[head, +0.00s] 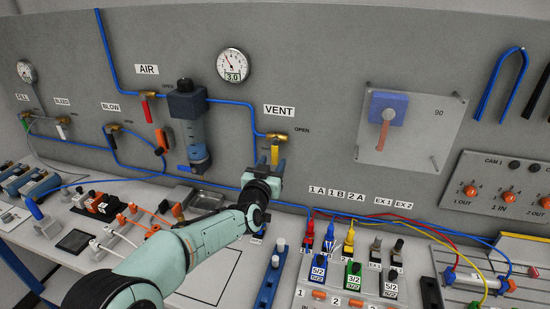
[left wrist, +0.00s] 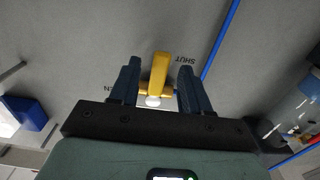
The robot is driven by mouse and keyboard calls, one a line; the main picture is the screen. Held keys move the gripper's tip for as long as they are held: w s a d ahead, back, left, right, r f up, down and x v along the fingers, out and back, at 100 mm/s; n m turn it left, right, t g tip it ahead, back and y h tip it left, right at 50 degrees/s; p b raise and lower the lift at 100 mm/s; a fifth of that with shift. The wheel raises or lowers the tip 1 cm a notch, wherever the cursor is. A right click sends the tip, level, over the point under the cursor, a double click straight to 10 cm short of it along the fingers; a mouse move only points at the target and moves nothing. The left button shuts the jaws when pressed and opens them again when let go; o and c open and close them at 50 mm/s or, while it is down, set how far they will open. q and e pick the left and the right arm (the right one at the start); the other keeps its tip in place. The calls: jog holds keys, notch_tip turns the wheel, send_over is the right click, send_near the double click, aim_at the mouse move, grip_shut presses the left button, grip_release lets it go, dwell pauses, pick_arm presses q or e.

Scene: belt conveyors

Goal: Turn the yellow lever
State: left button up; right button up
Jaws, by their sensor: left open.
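The yellow lever (head: 275,151) hangs down from the brass valve beside the VENT label on the grey panel. In the left wrist view the yellow lever (left wrist: 159,70) stands between the two fingers, with visible gaps on both sides. My left gripper (head: 267,166) is open, just below and in front of the lever. It also shows in the left wrist view (left wrist: 157,84), one finger on each side of the lever. I cannot tell how far the fingertips reach along the lever's depth. My right gripper is not in view.
A blue hose (head: 230,103) runs to the valve. A dark blue filter unit (head: 187,122) and a gauge (head: 233,66) are near it. A red AIR lever (head: 147,111) is further left. Switches with coloured plugs (head: 328,237) stand on the bench at lower right.

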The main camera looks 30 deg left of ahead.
aim_at(274, 160)
pick_arm(q)
jog(key=shift+x, duration=1.75)
grip_shut()
